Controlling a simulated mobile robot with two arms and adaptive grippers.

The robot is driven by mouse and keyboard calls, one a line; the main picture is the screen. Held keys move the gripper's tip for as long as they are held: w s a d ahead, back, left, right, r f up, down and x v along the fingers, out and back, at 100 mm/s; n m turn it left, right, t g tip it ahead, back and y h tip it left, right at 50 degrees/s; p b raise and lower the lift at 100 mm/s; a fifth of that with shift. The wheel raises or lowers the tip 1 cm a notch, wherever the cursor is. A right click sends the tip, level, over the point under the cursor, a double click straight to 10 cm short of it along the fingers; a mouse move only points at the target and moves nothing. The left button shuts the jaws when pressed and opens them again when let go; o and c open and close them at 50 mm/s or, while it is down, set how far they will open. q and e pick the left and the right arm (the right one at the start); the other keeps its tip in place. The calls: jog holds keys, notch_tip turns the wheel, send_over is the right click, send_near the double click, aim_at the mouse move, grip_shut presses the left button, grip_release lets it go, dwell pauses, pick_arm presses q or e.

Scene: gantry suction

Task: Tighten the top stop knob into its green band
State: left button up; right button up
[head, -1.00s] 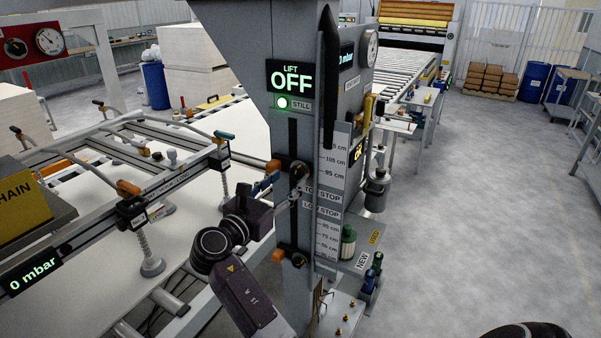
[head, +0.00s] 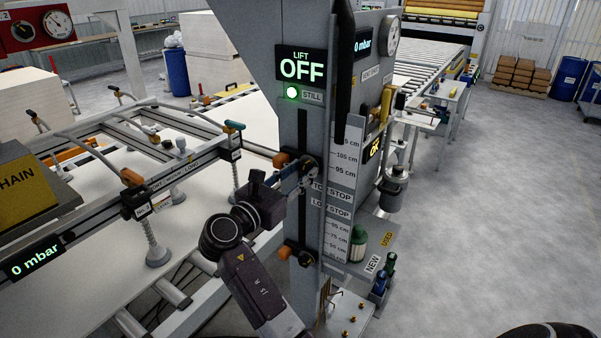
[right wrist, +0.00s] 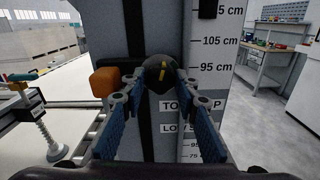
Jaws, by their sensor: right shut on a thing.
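The top stop knob (right wrist: 157,75) is dark and round with a yellow mark, seen nearly face-on in the right wrist view. It sits on the dark vertical slot of the grey column, beside an orange block (right wrist: 104,82). My right gripper (right wrist: 158,85) has its blue-padded fingers shut on the knob, one fingertip on each side. In the head view my right gripper (head: 305,175) reaches the column from the left, and its fingers partly hide the knob. I cannot make out a green band around the knob. My left gripper is not in view.
Below is the low stop knob (head: 293,251) with its own orange block. A height scale (head: 343,160) runs to the right of the slot. The lift display (head: 301,66) reads OFF, with a lit STILL lamp. A suction frame (head: 180,165) stands at the left.

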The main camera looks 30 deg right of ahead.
jog(key=shift+c, duration=0.2)
jog(key=shift+f+m+b, duration=0.1)
jog(key=shift+m+b, duration=0.2)
jog(key=shift+m, duration=0.8)
jog(key=shift+m+b, duration=0.4)
jog(key=shift+m, duration=0.6)
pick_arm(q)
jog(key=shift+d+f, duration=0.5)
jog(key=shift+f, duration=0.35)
pick_arm(e)
jog(key=shift+m, duration=0.6)
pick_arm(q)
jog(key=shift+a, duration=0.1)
pick_arm(e)
jog(key=o, duration=1.1)
jog(key=shift+w+d, duration=0.15)
jog(key=shift+d, duration=0.1)
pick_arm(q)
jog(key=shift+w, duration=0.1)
pick_arm(e)
jog(key=shift+o, duration=0.2)
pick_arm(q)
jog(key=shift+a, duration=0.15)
pick_arm(e)
jog(key=shift+a, duration=0.1)
